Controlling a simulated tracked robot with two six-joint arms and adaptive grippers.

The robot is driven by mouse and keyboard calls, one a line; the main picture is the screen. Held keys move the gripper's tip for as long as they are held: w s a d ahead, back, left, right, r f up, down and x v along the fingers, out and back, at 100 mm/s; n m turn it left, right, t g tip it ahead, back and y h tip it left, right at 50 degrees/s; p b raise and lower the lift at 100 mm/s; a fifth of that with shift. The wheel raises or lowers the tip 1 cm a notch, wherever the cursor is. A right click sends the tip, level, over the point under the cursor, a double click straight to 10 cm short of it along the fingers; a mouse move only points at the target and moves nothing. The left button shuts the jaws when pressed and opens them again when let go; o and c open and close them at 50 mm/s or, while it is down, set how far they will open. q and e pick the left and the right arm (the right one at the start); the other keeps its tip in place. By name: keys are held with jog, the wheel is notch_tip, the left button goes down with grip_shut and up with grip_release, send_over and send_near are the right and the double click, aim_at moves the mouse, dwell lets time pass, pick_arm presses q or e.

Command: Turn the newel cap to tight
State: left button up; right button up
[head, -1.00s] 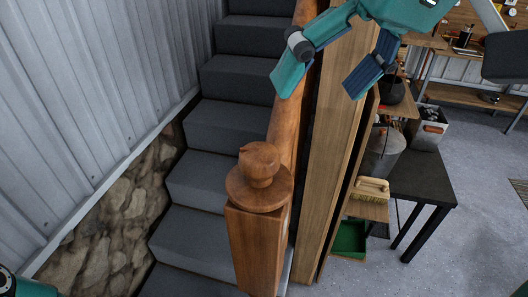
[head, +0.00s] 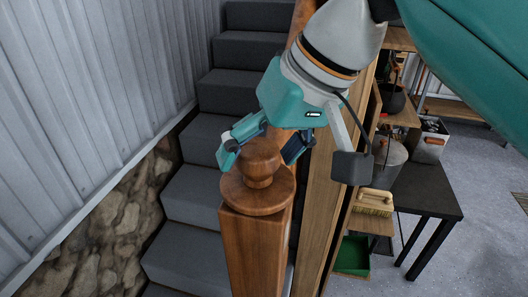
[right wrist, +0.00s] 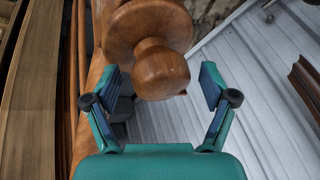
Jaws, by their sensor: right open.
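The newel cap (head: 262,168) is a round brown wooden knob on a wide disc, on top of a square wooden newel post (head: 254,250). My right gripper (head: 265,150) is open just behind and above the knob, with one finger toward each side of it. In the right wrist view the knob (right wrist: 160,70) lies ahead of and between the open fingertips (right wrist: 164,84), with a visible gap on each side. The fingers do not appear to touch it. The left gripper is not clearly visible.
A wooden handrail (head: 303,15) runs up behind the post. Dark grey stairs (head: 190,198) and a corrugated metal wall (head: 90,90) lie to the left. A black table (head: 428,190) and a brush (head: 374,203) stand to the right.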

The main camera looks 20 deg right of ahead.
jog(key=shift+s, duration=0.1)
jog(key=c, duration=1.1)
jog(key=shift+d, duration=0.1)
